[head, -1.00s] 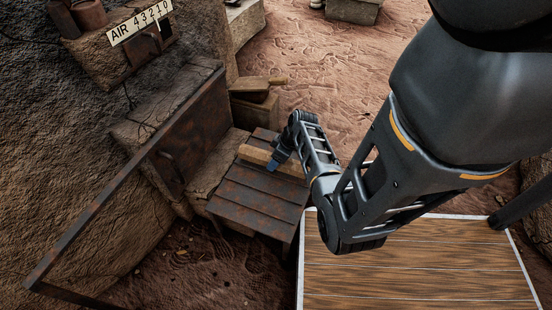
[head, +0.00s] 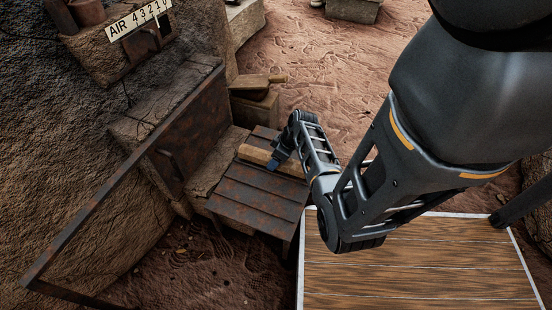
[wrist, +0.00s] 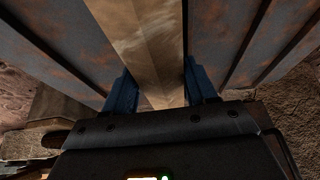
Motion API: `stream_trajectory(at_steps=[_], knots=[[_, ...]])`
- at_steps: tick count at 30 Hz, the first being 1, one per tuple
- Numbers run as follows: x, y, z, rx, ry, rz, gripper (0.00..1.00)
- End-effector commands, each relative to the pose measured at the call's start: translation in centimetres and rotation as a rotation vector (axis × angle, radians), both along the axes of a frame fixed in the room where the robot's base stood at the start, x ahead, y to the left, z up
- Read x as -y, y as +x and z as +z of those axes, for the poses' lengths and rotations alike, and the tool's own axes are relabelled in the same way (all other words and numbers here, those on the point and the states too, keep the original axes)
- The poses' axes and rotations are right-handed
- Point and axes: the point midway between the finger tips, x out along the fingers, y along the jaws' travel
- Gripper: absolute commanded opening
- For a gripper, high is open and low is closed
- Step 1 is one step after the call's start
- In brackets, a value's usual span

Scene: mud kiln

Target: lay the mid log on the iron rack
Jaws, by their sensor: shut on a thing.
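The log (head: 255,155) is a pale wooden length lying along the far part of the iron rack (head: 255,200), a rusty slatted stand. My gripper (head: 278,160) is at the log, with its blue fingers around it. In the wrist view the log (wrist: 145,45) runs between the two blue fingers of my gripper (wrist: 160,92), which is shut on it. The rack's rusty slats (wrist: 50,40) lie on both sides of the log. The log looks to be at or just above the slats; I cannot tell whether it touches. My wrist hides its right part.
A rusty iron door and rail (head: 120,185) stand left of the rack by the mud wall. A wooden paddle (head: 258,82) lies on a block (head: 255,105) behind it. A planked wooden surface (head: 420,265) is at lower right. Open sand lies beyond.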

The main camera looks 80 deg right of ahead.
Motion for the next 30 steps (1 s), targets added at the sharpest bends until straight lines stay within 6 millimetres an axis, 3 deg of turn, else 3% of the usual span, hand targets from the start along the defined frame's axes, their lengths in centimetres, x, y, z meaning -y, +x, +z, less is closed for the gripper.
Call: stream_trajectory(at_steps=[30], knots=[[-0.2, 0.0, -2.5, -0.007, -0.003, 0.006, 0.07]])
